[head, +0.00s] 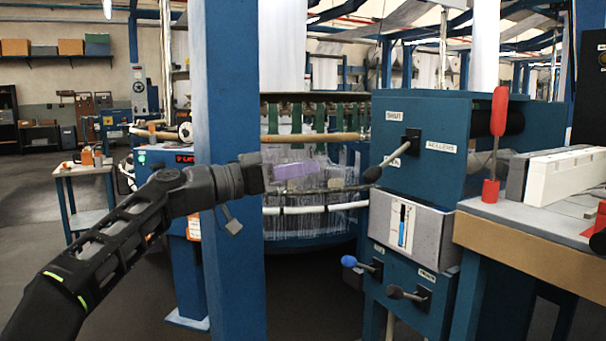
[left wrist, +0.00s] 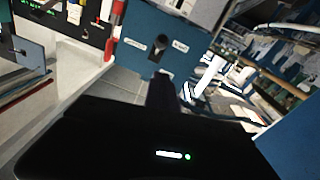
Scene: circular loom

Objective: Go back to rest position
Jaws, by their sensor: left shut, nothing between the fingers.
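My left arm reaches in from the lower left in the head view. My left gripper (head: 266,173) is in front of the circular loom (head: 300,222), just right of a blue post (head: 233,270). It holds nothing, and its fingertips are hard to make out against the loom. In the left wrist view the dark closed fingers (left wrist: 163,88) point toward the blue control box, which shows its lever and labels. My right gripper is in neither view.
The blue control box (head: 425,175) has black levers sticking out and a blue-knobbed lever (head: 349,261) below. A workbench (head: 520,226) at the right carries a red clamp (head: 497,130) and a white block (head: 563,178). A small side table (head: 85,169) stands at the left; floor there is open.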

